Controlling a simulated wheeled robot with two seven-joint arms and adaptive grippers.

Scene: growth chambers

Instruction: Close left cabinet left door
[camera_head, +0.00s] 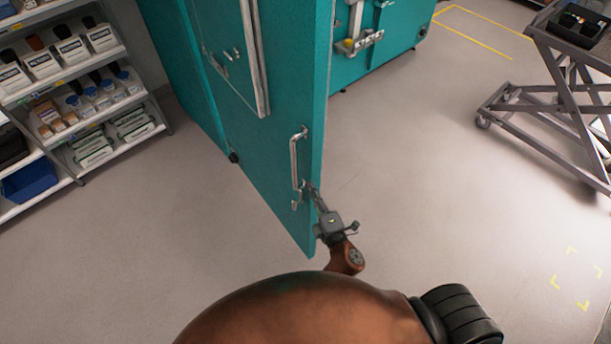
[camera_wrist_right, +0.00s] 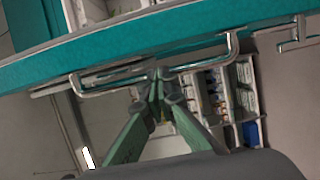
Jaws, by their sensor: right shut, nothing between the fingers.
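A teal cabinet door (camera_head: 275,120) stands swung open in the head view, with a framed window in its upper part and a metal handle (camera_head: 294,160) near its free edge. My right gripper (camera_head: 311,187) is at that edge, beside the lower end of the handle. In the right wrist view, my shut, empty fingers (camera_wrist_right: 160,78) are close to the handle (camera_wrist_right: 110,85), below the teal door edge (camera_wrist_right: 150,42). I cannot tell whether they touch the door. The teal cabinet body (camera_head: 175,55) is largely hidden behind the door. My left gripper is out of view.
A white shelf rack (camera_head: 75,85) with bottles and boxes stands at the left. Another teal cabinet (camera_head: 385,35) is at the back. A grey wheeled cart (camera_head: 545,90) stands at the right. Open floor (camera_head: 430,170) lies between door and cart.

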